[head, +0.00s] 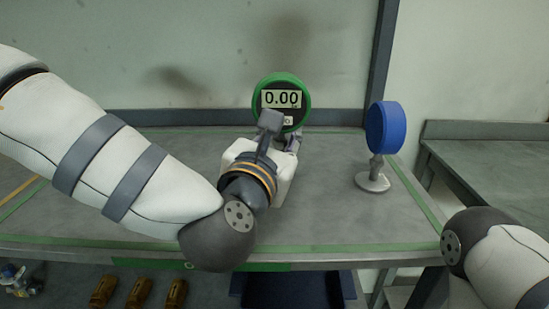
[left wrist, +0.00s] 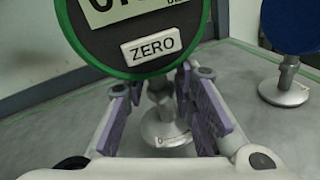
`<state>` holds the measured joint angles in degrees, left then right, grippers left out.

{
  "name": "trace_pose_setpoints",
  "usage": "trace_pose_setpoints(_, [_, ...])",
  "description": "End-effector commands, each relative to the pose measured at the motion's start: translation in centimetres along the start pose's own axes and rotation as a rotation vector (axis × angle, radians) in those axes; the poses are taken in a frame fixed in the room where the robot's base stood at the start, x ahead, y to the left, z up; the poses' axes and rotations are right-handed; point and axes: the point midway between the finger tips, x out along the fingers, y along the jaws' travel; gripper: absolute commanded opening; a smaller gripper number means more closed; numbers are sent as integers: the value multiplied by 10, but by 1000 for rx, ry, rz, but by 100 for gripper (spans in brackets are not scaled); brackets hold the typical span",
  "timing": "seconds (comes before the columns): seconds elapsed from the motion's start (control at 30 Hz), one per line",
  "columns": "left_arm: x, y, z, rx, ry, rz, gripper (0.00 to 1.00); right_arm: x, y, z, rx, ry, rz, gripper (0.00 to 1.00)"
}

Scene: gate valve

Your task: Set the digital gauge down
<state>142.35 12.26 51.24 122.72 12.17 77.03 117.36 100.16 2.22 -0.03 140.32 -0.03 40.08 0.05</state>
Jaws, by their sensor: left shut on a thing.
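The digital gauge (head: 281,97) has a green rim, a dark face and a display reading 0.00. In the left wrist view its face with a white ZERO button (left wrist: 151,47) fills the top, and its round metal base (left wrist: 166,134) shows below. My left gripper (head: 279,137) is shut on the gauge below its head, with purple finger pads (left wrist: 160,100) on either side of the stem. The gauge stands upright. I cannot tell whether its base touches the table. My right gripper is out of view.
A blue gauge (head: 384,128) on a round metal foot stands to the right on the grey table (head: 335,215). Green tape runs along the table's edges. Bare table lies left of my left gripper and between the two gauges. Another table (head: 490,160) is at the right.

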Motion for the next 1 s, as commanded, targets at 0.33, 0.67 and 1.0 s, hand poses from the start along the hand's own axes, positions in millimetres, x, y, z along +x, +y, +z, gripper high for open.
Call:
trace_pose_setpoints(0.33, [7, -2, -43, 1, -4, 0, 0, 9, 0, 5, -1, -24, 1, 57])
trace_pose_setpoints(0.67, [7, -2, -45, -1, -5, 2, 0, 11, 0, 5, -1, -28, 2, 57])
trace_pose_setpoints(1.0, [6, -2, -44, 1, -4, 1, 45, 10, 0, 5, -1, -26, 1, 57])
